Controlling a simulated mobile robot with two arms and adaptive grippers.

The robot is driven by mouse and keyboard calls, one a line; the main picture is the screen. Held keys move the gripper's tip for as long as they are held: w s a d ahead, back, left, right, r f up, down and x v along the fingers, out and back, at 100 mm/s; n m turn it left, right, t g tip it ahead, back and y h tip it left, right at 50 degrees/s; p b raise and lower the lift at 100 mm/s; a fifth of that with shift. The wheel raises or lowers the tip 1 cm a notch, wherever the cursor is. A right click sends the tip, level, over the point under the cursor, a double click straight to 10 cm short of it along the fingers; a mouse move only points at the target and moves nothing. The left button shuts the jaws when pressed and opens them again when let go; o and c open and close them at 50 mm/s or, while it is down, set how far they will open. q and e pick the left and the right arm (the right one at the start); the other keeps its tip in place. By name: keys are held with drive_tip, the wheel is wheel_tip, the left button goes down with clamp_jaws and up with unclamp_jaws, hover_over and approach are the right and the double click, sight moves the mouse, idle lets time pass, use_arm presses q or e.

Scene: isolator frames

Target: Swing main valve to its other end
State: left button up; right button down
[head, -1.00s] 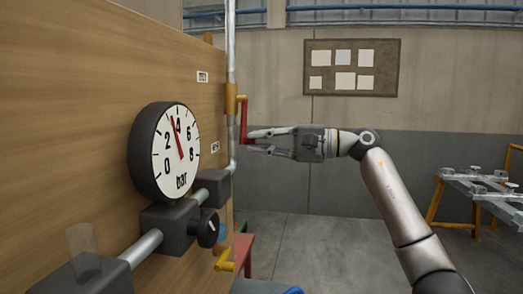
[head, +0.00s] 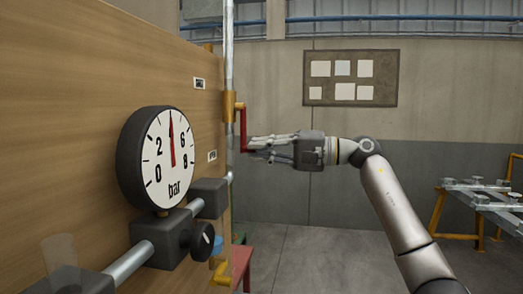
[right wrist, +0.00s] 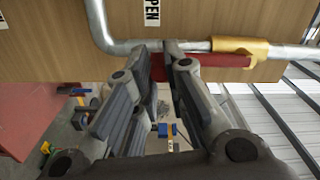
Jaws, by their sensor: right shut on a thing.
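The main valve has a yellow body (head: 234,104) on the vertical pipe at the edge of the wooden panel. Its red lever (head: 243,127) hangs down, roughly along the pipe. My right gripper (head: 252,144) reaches in from the right and is shut on the lever's lower end. In the right wrist view the red lever (right wrist: 215,61) runs between my fingertips (right wrist: 158,62) from the yellow body (right wrist: 242,46), parallel to the pipe. An OPEN label (right wrist: 152,12) is on the panel near the lever's free end. My left gripper is not in view.
A pressure gauge (head: 157,160) stands in front of the panel (head: 80,100), its needle near 4. Below it are a black knob (head: 203,240) and a yellow handle (head: 221,273). A metal-topped stand (head: 482,196) is at the right. The floor between is clear.

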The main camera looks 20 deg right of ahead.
drive_tip(key=c, duration=1.5)
unclamp_jaws()
drive_tip(key=shift+o, duration=0.4)
drive_tip(key=shift+d, duration=0.1)
drive_tip(key=v, duration=1.2)
